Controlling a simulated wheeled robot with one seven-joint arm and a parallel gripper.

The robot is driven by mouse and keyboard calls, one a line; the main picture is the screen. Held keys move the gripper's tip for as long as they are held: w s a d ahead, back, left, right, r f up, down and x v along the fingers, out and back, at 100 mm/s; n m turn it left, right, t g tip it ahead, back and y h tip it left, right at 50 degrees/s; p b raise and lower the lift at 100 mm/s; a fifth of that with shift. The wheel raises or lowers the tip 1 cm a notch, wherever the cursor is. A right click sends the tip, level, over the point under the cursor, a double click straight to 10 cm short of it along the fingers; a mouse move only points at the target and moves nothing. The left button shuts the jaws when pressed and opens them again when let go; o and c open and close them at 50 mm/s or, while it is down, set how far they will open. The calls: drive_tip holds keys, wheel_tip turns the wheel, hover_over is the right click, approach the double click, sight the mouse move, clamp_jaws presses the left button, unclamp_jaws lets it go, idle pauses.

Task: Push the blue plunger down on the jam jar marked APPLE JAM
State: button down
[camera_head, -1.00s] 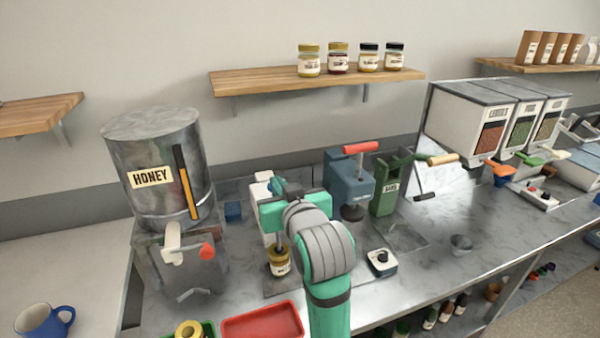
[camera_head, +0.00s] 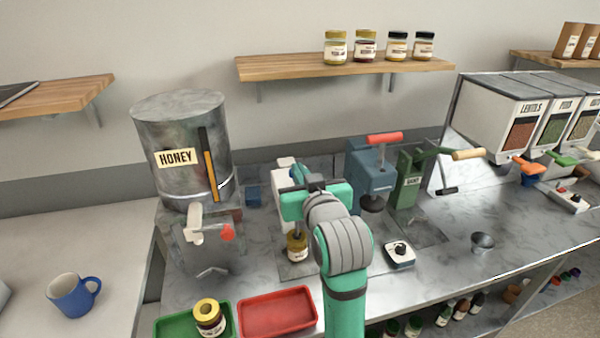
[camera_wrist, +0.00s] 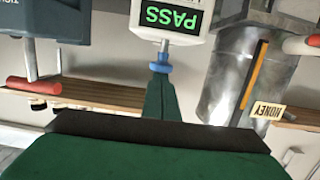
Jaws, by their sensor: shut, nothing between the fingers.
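A white press (camera_head: 285,208) with a lit PASS display (camera_wrist: 170,16) stands on the counter. Its blue plunger (camera_wrist: 160,67) is right at my fingertips in the wrist view, which is upside down. In the head view my gripper (camera_head: 310,184) partly hides the press.
The honey tank (camera_head: 172,128) stands left of the press. A blue press with a red handle (camera_head: 370,165) and a green lever machine (camera_head: 407,180) stand right. A red tray (camera_head: 277,311) and a green tray (camera_head: 168,328) holding another jar (camera_head: 209,319) are in front.

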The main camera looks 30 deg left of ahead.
drive_tip(key=shift+a+f+g, duration=0.2)
drive_tip(key=shift+f+g, duration=0.2)
drive_tip(key=shift+f, duration=0.65)
wheel_tip(320, 180, up, 6)
drive_tip(key=v, duration=1)
drive_tip(key=shift+s+t, duration=0.25)
drive_tip(key=shift+t, duration=0.15)
drive_tip(key=shift+d, duration=0.15)
drive_tip(key=w+d+f+m+t+h, duration=0.15)
drive_tip(key=d+f+m, duration=0.25)
drive_tip(key=f, duration=0.8)
drive_tip(key=d+f+m+t+h, duration=0.2)
drive_tip(key=d+f+m, duration=0.15)
drive_tip(key=f, duration=0.75)
drive_tip(key=s+d+f+m+h, duration=0.1)
drive_tip(key=s+d+f+h, duration=0.1)
drive_tip(key=s+d+f, duration=0.4)
drive_tip(key=s+d+f+m+h, duration=0.2)
drive_tip(key=s+f+h, duration=0.1)
drive_tip(key=f, duration=0.5)
drive_tip(key=s+d+f+n+h, duration=0.1)
drive_tip(key=s+d+f, duration=0.1)
drive_tip(key=s, duration=1)
drive_tip(key=s+d+f+h, duration=0.1)
drive_tip(key=s+d+f, duration=0.2)
drive_tip(key=s, duration=0.9)
drive_tip(key=shift+d+n, duration=0.35)
drive_tip(key=shift+d, duration=0.2)
